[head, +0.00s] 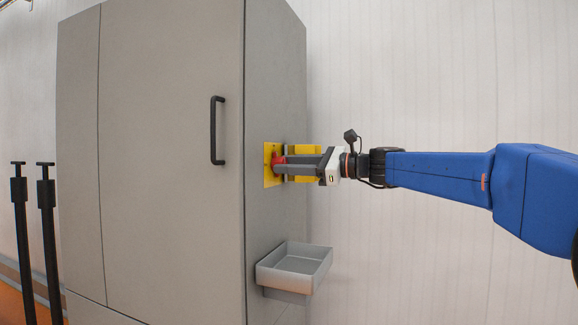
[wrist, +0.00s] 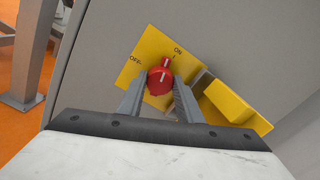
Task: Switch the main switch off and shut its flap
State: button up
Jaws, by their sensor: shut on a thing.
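The red main switch knob (wrist: 160,80) sits on a yellow plate (wrist: 138,65) marked ON and OFF. In the wrist view its white pointer line points up toward the ON mark. The yellow flap (wrist: 232,102) stands open to the right of the plate. My gripper (wrist: 159,88) is shut on the knob, one finger on each side. In the head view the yellow plate (head: 268,168) is on the cabinet's side, and my gripper (head: 281,165) reaches it from the right. The flap (head: 302,151) shows partly behind my fingers.
The grey cabinet (head: 170,120) has a black door handle (head: 217,130) on its front. A grey open tray (head: 294,268) juts from its side below the switch. Two black posts (head: 47,240) stand at the left. The space right of the cabinet is free apart from my arm.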

jog(key=shift+f+n, duration=0.15)
jog(key=shift+n, duration=7.25)
jog(key=o, duration=1)
jog(key=shift+o, duration=0.2)
jog(key=shift+s+d, duration=0.1)
jog(key=v, duration=1.7)
jog(key=shift+d, duration=0.1)
